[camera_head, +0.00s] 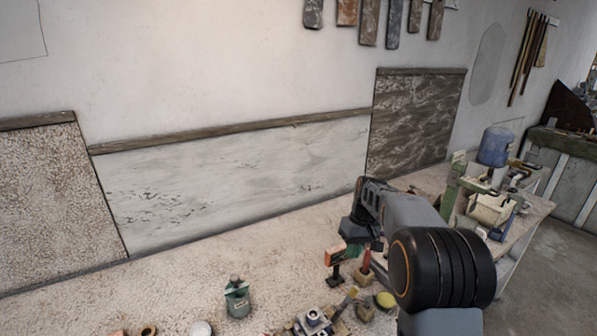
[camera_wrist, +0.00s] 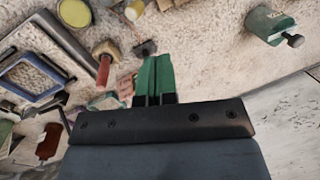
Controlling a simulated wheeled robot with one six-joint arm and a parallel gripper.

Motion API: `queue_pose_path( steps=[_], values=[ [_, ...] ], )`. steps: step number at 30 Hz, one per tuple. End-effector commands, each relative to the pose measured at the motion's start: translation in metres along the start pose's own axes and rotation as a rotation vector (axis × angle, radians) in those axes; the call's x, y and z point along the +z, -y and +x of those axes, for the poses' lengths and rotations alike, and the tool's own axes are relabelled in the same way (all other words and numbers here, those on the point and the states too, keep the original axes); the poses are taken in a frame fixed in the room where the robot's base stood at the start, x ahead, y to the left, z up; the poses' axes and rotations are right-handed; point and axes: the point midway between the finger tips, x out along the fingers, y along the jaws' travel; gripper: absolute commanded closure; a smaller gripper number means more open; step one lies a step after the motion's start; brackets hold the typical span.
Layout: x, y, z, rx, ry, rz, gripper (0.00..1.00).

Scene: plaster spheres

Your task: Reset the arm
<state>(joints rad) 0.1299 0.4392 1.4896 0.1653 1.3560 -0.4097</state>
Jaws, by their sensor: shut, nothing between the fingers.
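My gripper (camera_wrist: 154,78) shows in the wrist view with its two green fingers together and nothing between them. It hangs above a speckled pale worktop (camera_head: 190,285). A green bottle-like container (camera_head: 237,298) stands apart on the worktop; a similar green container also shows in the wrist view (camera_wrist: 268,24).
A yellow-topped tin (camera_head: 385,301) and several small tools crowd the worktop's front. A side table (camera_head: 530,215) with a blue water jug (camera_head: 494,146) stands at the right. The wall with panels (camera_head: 240,165) bounds the back. The worktop's left part is clear.

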Motion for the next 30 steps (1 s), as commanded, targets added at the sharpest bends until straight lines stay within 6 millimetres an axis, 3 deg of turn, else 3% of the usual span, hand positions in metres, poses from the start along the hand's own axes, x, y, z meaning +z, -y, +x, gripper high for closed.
queue_pose_path(
  steps=[1, 4, 12, 21, 25, 30],
  values=[
    [0.006, -0.003, 0.017, 0.009, 0.015, 0.050, 1.00],
    [0.025, -0.001, 0.027, 0.041, 0.001, 0.128, 1.00],
    [0.106, 0.034, 0.015, 0.149, -0.155, 0.254, 1.00],
    [0.189, 0.070, 0.010, 0.218, -0.358, 0.253, 1.00],
    [0.208, 0.079, 0.007, 0.229, -0.413, 0.226, 1.00],
    [0.215, 0.087, -0.005, 0.235, -0.478, 0.205, 1.00]
  ],
)
